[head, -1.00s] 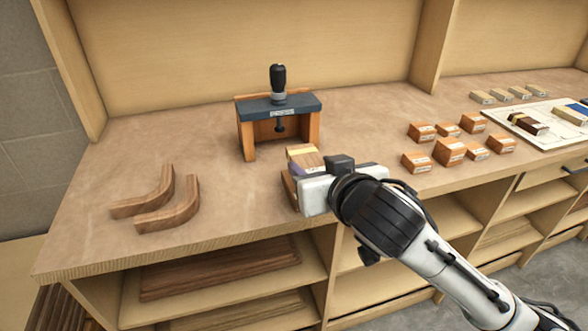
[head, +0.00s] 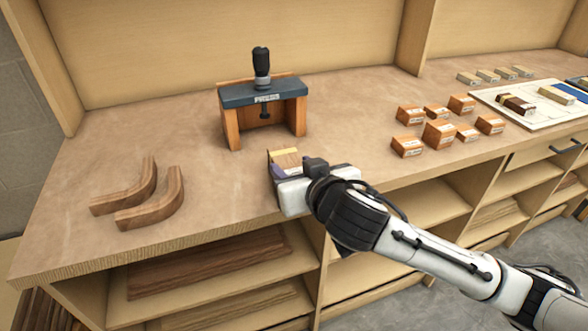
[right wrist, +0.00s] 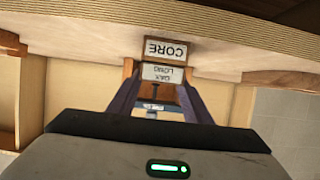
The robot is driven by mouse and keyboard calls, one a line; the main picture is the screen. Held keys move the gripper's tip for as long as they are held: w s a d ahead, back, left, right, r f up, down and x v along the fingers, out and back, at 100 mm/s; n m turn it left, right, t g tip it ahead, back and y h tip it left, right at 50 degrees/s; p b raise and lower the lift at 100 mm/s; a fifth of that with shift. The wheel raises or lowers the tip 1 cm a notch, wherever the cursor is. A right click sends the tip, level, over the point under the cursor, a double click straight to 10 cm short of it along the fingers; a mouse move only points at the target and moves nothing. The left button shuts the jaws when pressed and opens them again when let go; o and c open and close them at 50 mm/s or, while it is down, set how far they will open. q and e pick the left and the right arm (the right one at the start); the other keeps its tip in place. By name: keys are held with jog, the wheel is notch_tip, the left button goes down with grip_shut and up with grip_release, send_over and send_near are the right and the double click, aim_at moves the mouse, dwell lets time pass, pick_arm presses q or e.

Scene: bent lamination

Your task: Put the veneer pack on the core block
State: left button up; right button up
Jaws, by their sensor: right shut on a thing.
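The veneer pack (head: 287,156), with pale yellow and brown on top, is in my right gripper (head: 283,166) near the counter's front edge. In the right wrist view, which is upside down, the pack's label (right wrist: 163,72) reads OAK LONG and sits between the two fingers. The core block (right wrist: 165,50), labelled CORE, stands at the counter, right against or very close to the pack's underside; I cannot tell whether they touch. In the head view my gripper and the pack mostly hide the core block. My left gripper is not in view.
A clamp press (head: 262,92) with orange legs stands behind my gripper. Two bent wood pieces (head: 150,200) lie at the left. Several small labelled blocks (head: 438,133) and a white board (head: 540,108) with strips are at the right. The counter between is clear.

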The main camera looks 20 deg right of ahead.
jog(key=shift+f, duration=0.15)
jog(key=o, duration=0.9)
jog(key=shift+o, duration=1)
